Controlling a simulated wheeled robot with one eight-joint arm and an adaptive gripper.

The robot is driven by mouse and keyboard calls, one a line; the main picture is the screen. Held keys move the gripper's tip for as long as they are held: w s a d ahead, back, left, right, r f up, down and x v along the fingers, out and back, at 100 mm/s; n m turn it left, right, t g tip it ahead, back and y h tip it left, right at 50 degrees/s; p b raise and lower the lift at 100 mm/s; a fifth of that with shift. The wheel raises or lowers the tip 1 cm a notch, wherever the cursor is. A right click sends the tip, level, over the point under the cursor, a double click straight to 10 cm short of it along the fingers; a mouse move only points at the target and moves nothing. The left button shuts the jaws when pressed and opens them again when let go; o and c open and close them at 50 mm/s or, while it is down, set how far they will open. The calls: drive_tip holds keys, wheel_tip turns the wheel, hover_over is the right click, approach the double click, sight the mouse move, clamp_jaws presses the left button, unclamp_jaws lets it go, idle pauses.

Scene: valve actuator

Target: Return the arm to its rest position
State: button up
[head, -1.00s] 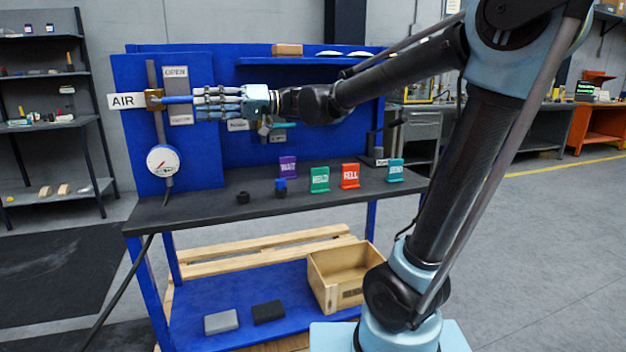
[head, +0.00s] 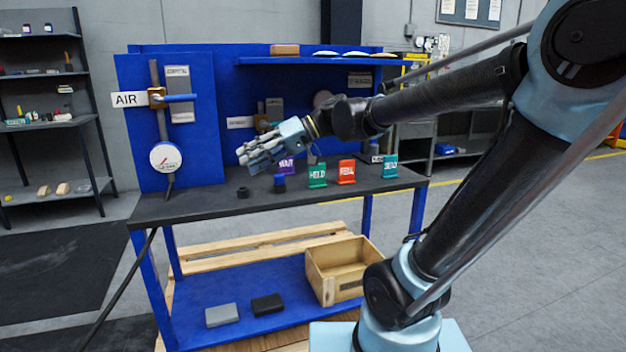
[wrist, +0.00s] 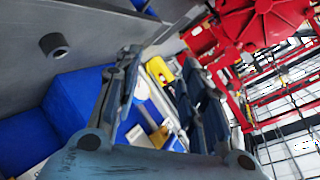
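The air valve has a brass body (head: 157,97) on the blue back panel, with a blue lever (head: 181,98) pointing level to the right. An AIR sign (head: 127,99) is at its left and a round gauge (head: 166,157) hangs below it. My gripper (head: 245,156) is in front of the panel, right of and below the lever and apart from it, above the bench top and tilted down to the left. In the wrist view its two fingers (wrist: 160,66) stand apart with nothing held between them.
The dark bench top (head: 205,202) carries a black ring (head: 243,192), a blue-topped part (head: 279,184), and purple, green (head: 317,176), red (head: 347,172) and teal (head: 390,167) signs. A blue shelf (head: 300,61) is above. A wooden crate (head: 335,270) sits below. Open floor lies at right.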

drive_tip(key=s+d+f+m+t+h, duration=0.1)
drive_tip(key=s+d+f+m+h, duration=0.1)
drive_tip(key=d+f, duration=0.6)
drive_tip(key=s+d+f+m+t+h, duration=0.1)
drive_tip(key=d+f+m+h, duration=0.3)
drive_tip(key=d+f, duration=0.5)
drive_tip(key=s+d+f+m+t+h, duration=0.2)
drive_tip(key=d+f+h, duration=0.4)
drive_tip(key=d, duration=1.1)
wheel_tip(320, 180, down, 2)
drive_tip(key=shift+s+f+m, duration=0.15)
drive_tip(key=shift+s+m, duration=0.45)
drive_tip(key=shift+s, duration=0.45)
drive_tip(key=shift+w+f, duration=0.2)
drive_tip(key=shift+w, duration=0.25)
drive_tip(key=shift+c, duration=0.6)
